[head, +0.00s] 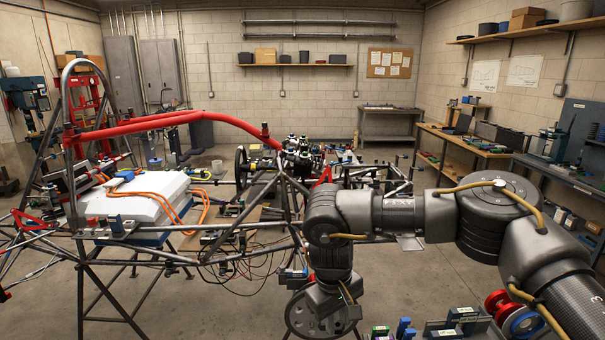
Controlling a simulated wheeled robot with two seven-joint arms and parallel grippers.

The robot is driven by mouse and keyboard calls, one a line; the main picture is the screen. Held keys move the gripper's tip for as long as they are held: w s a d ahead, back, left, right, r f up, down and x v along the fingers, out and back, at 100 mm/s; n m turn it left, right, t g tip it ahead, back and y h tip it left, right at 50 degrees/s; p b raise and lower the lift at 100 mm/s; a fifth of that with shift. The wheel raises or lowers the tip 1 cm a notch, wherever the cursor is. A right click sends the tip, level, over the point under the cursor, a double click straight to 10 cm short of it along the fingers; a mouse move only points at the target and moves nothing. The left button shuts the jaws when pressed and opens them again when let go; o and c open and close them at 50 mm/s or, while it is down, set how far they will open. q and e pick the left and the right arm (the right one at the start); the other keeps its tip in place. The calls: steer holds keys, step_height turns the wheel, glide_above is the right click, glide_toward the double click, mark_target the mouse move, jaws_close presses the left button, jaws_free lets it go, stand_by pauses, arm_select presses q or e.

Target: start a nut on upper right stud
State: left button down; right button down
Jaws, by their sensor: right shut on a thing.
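My right arm comes in from the right, and its right gripper (328,298) hangs low in front of the near side of the tube chassis (150,222). The wrist hides the fingertips. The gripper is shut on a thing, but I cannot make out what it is. I cannot pick out a nut or the upper right stud in this view; they are too small or hidden behind the arm. My left gripper is not in view.
A red padded tube (140,127) arches over the chassis. A white box (135,195) with orange cables sits in its left part. A grey wheel (302,318) is beside my right gripper. Small parts (405,328) lie at the bottom edge. A workbench (465,142) stands at the right.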

steer(key=s+d+n, duration=0.2)
steer(key=s+d, duration=0.3)
steer(key=d, duration=0.3)
steer(key=s+d+n, duration=0.3)
steer(key=s+d, duration=0.1)
steer(key=d, duration=0.4)
step_height(320, 180, down, 7)
steer(key=b, duration=0.6)
steer(key=shift+s+a, duration=0.2)
steer(key=shift+a, duration=0.1)
steer(key=shift+w+a, duration=0.1)
steer(key=shift+a, duration=0.05)
